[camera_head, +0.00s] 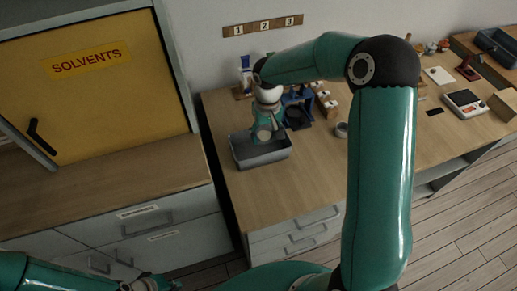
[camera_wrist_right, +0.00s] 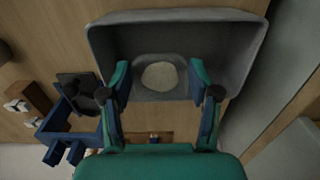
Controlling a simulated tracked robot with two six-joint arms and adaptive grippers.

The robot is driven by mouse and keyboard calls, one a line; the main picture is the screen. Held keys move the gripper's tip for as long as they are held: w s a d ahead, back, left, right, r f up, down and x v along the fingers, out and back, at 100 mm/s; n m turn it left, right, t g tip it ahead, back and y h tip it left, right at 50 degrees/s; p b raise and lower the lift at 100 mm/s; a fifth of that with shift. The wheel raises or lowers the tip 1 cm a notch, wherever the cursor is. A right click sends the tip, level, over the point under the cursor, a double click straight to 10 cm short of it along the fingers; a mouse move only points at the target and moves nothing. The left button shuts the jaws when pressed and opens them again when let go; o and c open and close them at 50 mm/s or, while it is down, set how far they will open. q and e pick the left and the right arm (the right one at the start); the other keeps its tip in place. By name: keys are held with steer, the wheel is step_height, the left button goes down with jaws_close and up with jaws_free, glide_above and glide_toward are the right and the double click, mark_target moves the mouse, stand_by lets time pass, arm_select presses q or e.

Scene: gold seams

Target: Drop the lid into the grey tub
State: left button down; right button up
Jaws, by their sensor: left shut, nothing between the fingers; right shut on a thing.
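The grey tub (camera_head: 262,160) stands on the wooden bench near its left edge. In the right wrist view the tub (camera_wrist_right: 248,50) fills the upper middle. My right gripper (camera_head: 265,134) points down over the tub. It is shut on the lid (camera_wrist_right: 160,76), which looks like a grey piece with a pale round middle, between the two fingers (camera_wrist_right: 160,82). The tub's inside shows behind the lid; how high the lid is above the tub floor I cannot tell. My left gripper (camera_head: 150,284) is shut and empty at the bottom edge, partly cut off.
A dark blue stand (camera_head: 297,108) is close to the tub's right, and shows in the wrist view (camera_wrist_right: 72,118). A yellow solvents cabinet (camera_head: 90,90) stands at the left. A scale (camera_head: 465,103) is far right. The bench front is clear.

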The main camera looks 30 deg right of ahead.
steer(key=o, duration=0.9)
steer(key=shift+r, duration=0.6)
step_height(320, 180, up, 11)
steer(key=shift+f, duration=0.1)
steer(key=shift+s, duration=0.1)
